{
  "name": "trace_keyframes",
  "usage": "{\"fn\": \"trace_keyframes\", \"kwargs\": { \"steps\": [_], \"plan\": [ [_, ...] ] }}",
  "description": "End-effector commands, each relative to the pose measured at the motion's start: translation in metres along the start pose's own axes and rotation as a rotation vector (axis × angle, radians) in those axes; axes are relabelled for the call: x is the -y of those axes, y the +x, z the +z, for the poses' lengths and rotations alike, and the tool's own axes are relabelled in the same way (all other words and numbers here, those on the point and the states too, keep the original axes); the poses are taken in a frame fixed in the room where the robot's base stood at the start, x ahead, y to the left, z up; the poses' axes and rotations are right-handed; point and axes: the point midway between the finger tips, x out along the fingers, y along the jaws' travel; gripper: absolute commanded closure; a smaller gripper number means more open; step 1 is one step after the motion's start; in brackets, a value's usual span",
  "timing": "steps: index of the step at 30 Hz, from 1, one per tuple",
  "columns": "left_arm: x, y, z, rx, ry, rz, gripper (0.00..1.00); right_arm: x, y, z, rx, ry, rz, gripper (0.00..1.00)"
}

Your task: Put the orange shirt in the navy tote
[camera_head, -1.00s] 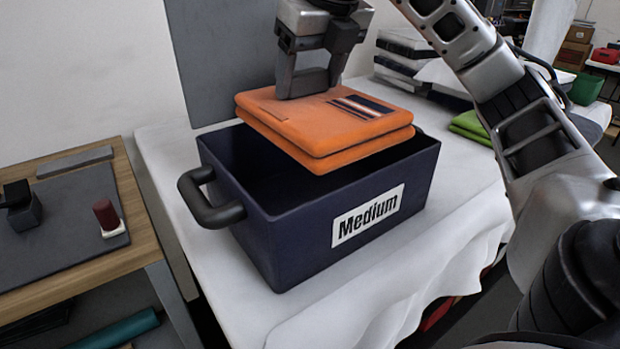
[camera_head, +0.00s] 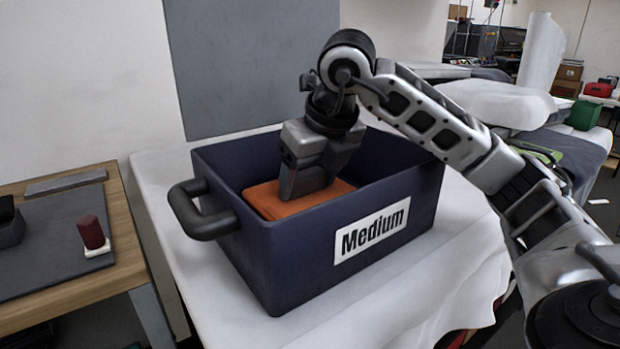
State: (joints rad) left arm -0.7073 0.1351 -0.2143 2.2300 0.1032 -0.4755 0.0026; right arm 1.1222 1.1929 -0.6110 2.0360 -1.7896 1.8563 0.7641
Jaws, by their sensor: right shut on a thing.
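The navy tote (camera_head: 300,255) stands on a white-covered table, with a white "Medium" label on its front and a dark handle at its left. The folded orange shirt (camera_head: 268,203) is inside the tote, below the rim, toward the left. My right gripper (camera_head: 308,195) reaches down into the tote and is shut on the shirt. The gripper and the tote's front wall hide part of the shirt, and I cannot tell whether it rests on the tote's floor. My left gripper is not in view.
A wooden table (camera_head: 125,240) with a grey mat and a dark red cylinder (camera_head: 91,232) stands at the left. A grey panel (camera_head: 250,65) is behind the tote. White cloth (camera_head: 465,225) covers the table right of the tote. A green box (camera_head: 583,114) is far right.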

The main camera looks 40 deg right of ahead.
Motion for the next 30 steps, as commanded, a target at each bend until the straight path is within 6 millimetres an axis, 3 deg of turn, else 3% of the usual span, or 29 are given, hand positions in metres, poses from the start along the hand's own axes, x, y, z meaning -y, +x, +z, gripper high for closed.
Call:
{"fn": "trace_keyframes", "kwargs": {
  "steps": [6, 7, 9, 20, 23, 30],
  "plan": [
    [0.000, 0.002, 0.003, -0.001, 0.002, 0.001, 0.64, 0.000, 0.003, -0.001, 0.001, 0.000, 0.001, 0.72],
    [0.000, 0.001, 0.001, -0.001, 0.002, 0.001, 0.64, 0.000, 0.002, -0.001, 0.000, 0.000, 0.001, 0.24],
    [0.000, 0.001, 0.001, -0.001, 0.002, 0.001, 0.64, 0.000, 0.002, -0.001, 0.000, 0.000, 0.001, 0.10],
    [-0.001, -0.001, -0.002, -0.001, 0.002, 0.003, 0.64, 0.000, -0.005, 0.001, 0.001, 0.000, 0.001, 0.10],
    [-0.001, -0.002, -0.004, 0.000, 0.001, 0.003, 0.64, -0.001, -0.019, 0.002, 0.004, -0.001, 0.003, 0.10],
    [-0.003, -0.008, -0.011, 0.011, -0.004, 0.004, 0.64, 0.000, -0.075, 0.003, 0.006, -0.001, 0.000, 0.10]
  ]
}}
